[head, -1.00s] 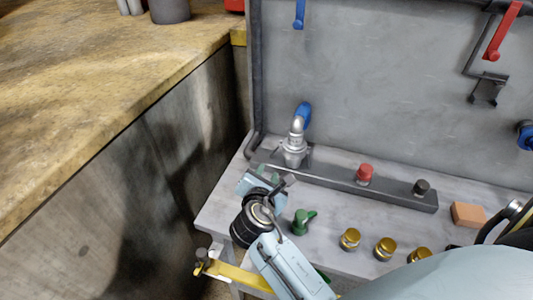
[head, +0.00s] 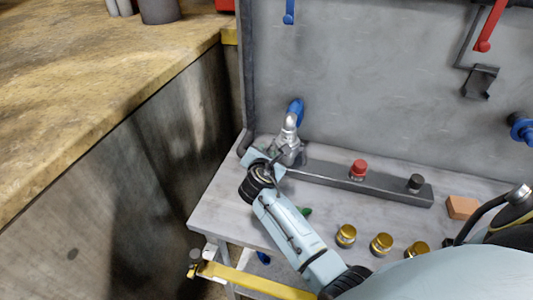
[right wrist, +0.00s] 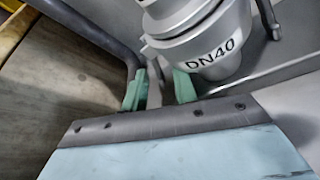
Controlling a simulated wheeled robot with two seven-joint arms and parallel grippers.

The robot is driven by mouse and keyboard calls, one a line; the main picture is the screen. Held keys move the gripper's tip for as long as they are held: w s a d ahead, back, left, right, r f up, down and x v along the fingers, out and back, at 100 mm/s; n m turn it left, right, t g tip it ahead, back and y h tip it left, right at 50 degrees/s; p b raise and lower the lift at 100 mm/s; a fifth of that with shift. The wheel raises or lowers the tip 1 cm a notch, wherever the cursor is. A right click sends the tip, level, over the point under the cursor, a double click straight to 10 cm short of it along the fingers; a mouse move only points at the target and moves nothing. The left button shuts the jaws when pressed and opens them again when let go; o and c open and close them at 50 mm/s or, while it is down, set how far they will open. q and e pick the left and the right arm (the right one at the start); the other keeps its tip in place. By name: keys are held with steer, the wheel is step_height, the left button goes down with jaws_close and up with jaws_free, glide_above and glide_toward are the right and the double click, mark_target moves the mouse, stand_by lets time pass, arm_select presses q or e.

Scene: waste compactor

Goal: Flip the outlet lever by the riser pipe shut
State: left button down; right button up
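A silver valve fitting (head: 288,143) with a blue handle (head: 296,107) stands at the back left of the grey bench, beside a dark pipe (head: 244,140). In the right wrist view the fitting (right wrist: 200,32) carries the mark DN40; its blue handle is out of that view. My right gripper (head: 277,163) is low at the fitting's base. In the right wrist view its green fingers (right wrist: 158,88) are apart, with a narrow grey piece between them. I cannot tell whether they touch it. My left gripper is out of view.
A dark strip with a red knob (head: 358,168) and a black knob (head: 416,183) runs right of the fitting. Several brass caps (head: 381,244) and an orange block (head: 462,207) sit on the bench (head: 222,200). A grey panel (head: 390,90) rises behind.

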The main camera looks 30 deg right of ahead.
steer(key=shift+c, duration=0.5)
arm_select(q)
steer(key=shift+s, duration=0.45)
arm_select(e)
jaws_close()
steer(key=p, duration=0.2)
steer(key=n+p, duration=0.1)
steer(key=p, duration=0.1)
steer(key=shift+s+d+n+g, duration=0.15)
steer(key=shift+s+n+g, duration=0.15)
steer(key=shift+g, duration=0.1)
steer(key=shift+s+d+f+n+h+p, duration=0.1)
steer(key=shift+f+n+h+p, duration=0.15)
steer(key=shift+h+p, duration=0.2)
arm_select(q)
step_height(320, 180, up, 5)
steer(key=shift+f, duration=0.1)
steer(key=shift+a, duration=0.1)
arm_select(e)
steer(key=shift+o, duration=0.5)
jaws_free()
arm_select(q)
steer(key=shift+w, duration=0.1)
